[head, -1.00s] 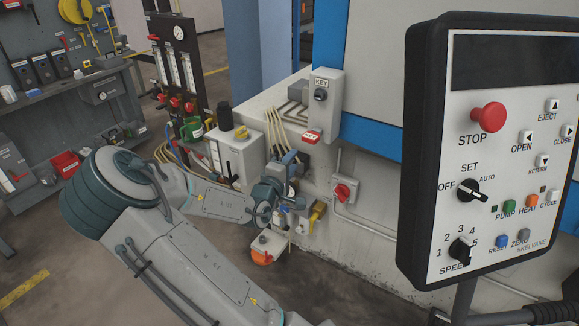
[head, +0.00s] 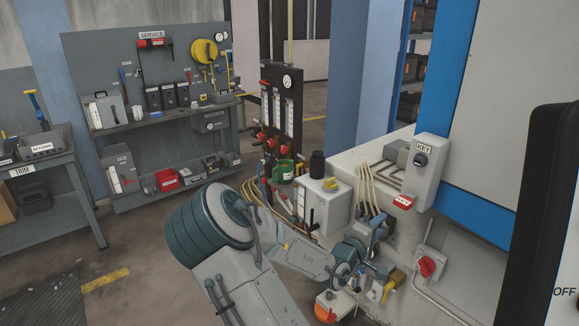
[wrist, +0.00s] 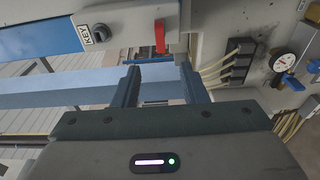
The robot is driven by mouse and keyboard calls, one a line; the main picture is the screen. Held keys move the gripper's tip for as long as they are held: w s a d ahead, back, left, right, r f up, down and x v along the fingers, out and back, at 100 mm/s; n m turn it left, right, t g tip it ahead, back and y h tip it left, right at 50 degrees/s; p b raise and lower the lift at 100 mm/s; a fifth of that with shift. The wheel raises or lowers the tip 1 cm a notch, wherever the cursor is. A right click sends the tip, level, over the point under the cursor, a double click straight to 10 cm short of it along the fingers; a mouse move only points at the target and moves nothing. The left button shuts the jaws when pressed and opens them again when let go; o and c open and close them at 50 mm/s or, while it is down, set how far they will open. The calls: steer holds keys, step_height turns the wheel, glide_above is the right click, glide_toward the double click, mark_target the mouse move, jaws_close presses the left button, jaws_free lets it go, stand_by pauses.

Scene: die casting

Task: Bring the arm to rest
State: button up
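My gripper (wrist: 159,78) shows in the wrist view with its two dark fingers well apart and nothing between them. Beyond the fingertips hangs a red tag or lever (wrist: 160,37), apart from them. In the head view my arm is folded, with its big shoulder joint in front and its wrist low beside the pale machine base (head: 460,250). The fingers are hard to make out there among the fittings.
A grey key-switch box (head: 425,165) and a red rotary switch (head: 429,267) sit close right of my wrist. Yellowish hoses (head: 371,190) and a white box (head: 323,205) are close behind it. A dark panel edge (head: 545,210) stands at right. Open floor lies left.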

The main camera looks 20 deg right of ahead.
steer(key=a+f+m+g+y, duration=0.2)
steer(key=a+f+m+y, duration=0.15)
steer(key=f+y, duration=0.25)
steer(key=s+a+m+y, duration=0.2)
steer(key=a+y, duration=0.5)
steer(key=a, duration=0.5)
steer(key=s+a+r+g+y, duration=0.1)
steer(key=s+a+r, duration=0.4)
steer(key=s, duration=0.5)
steer(key=s+a+r+g+y, duration=0.1)
steer(key=s+a+r+g, duration=0.1)
steer(key=s+a+r, duration=0.4)
steer(key=s+r, duration=0.1)
steer(key=s, duration=0.2)
steer(key=shift+s+g+y, duration=0.4)
